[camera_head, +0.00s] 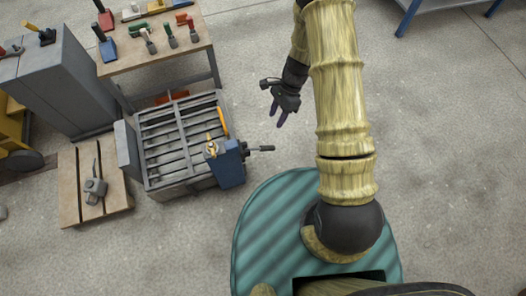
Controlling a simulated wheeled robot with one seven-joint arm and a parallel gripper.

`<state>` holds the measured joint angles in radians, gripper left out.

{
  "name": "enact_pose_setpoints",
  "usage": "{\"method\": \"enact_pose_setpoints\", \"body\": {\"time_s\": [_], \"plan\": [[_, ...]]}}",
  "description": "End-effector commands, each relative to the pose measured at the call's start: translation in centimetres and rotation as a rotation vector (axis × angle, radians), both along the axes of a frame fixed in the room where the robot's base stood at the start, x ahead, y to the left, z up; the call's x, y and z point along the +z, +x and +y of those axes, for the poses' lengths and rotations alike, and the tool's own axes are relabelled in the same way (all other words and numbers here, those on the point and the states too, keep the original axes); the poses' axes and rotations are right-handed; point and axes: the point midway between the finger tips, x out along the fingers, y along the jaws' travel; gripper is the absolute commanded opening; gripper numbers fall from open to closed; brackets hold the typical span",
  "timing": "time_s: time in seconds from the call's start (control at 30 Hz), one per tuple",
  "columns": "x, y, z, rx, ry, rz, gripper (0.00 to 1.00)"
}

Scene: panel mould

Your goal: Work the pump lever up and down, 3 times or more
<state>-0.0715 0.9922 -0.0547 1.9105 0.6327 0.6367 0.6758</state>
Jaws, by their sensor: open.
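The pump lever (260,149) is a dark handle that sticks out to the right from a blue pump unit (227,167). The pump unit sits at the front right corner of a grey slatted panel mould (178,140). A small yellow part shows on top of the unit. My gripper (277,119) is above and a little right of the lever in the picture, apart from it. Its dark fingers are spread and hold nothing. The height gap between gripper and lever is hard to judge.
A wooden bench (159,50) with several hand tools stands behind the mould. A grey cabinet (53,84) is at the left. A pallet (75,208) with a grey item lies left of the mould. The concrete floor right of the mould is clear.

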Motion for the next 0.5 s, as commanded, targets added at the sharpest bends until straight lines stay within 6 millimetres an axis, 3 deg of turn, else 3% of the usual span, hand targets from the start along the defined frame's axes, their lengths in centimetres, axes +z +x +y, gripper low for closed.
{"method": "enact_pose_setpoints", "body": {"time_s": [0.27, 0.5], "plan": [[0.1, 0.0, 0.0, 0.002, 0.000, -0.001, 0.42], [-1.9, -0.6, 0.6, 0.002, 0.001, 0.002, 0.42]]}}
